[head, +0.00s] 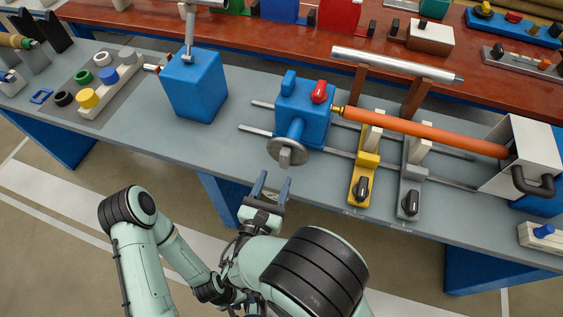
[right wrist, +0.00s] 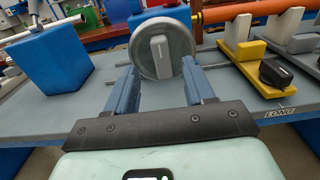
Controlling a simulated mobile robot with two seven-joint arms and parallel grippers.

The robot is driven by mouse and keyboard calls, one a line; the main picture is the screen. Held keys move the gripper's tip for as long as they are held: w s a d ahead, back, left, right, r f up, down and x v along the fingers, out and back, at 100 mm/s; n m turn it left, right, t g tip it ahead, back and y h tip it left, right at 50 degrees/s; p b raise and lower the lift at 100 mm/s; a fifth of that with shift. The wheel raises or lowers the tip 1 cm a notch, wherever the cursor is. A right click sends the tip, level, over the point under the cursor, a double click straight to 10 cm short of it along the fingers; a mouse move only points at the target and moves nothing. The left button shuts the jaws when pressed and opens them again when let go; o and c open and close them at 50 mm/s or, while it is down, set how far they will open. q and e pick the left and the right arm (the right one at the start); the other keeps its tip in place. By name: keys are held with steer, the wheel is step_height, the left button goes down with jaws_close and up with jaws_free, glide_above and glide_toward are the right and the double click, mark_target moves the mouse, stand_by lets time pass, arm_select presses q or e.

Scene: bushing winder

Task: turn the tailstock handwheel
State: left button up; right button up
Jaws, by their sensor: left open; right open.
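The tailstock handwheel is a grey disc with a raised bar grip (head: 287,153) on the front of the blue tailstock (head: 304,112), which has a red lever. My right gripper (head: 274,180) is open and empty just in front of and below the handwheel, pointing at it. In the right wrist view the handwheel (right wrist: 162,50) shows straight ahead, above and beyond the gap between my right fingertips (right wrist: 158,76); they seem apart from it. My left gripper (head: 240,303) is low at the bottom edge, away from the bench and partly hidden by my right arm; its fingers are unclear.
A blue block (head: 194,84) stands left of the tailstock. Right of it an orange rod (head: 425,130) runs along the bench, past a yellow stop (head: 364,180) and a grey stop (head: 411,185) with black knobs. The bench top (head: 225,145) near the handwheel's left is clear.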

mark_target(283, 159)
steer(key=x, duration=0.6)
jaws_close()
